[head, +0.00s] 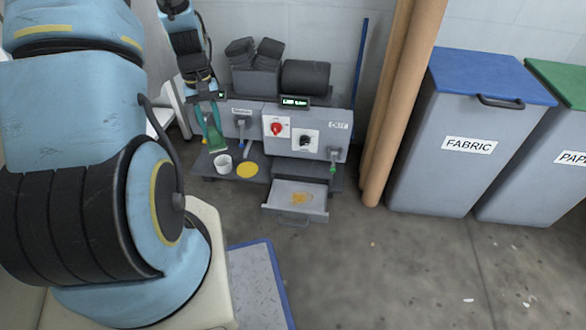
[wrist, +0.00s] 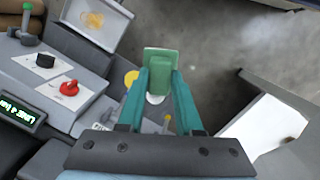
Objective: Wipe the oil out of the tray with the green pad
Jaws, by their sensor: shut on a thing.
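My gripper (head: 211,130) is shut on the green pad (head: 217,145) and holds it in the air at the left front of the press. In the wrist view the pad (wrist: 161,62) sits between the two teal fingers. The tray (head: 317,207) is a pulled-out grey drawer at the lower front of the press, right of the pad. An orange-yellow oil patch (head: 300,198) lies on its floor. The oil (wrist: 95,19) also shows in the wrist view at the upper left. The pad is apart from the tray.
The press (head: 330,125) has a red knob (head: 277,128), a black knob (head: 305,141) and a small display. A white cup (head: 223,163) and a yellow disc (head: 247,170) stand on the ledge below the pad.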

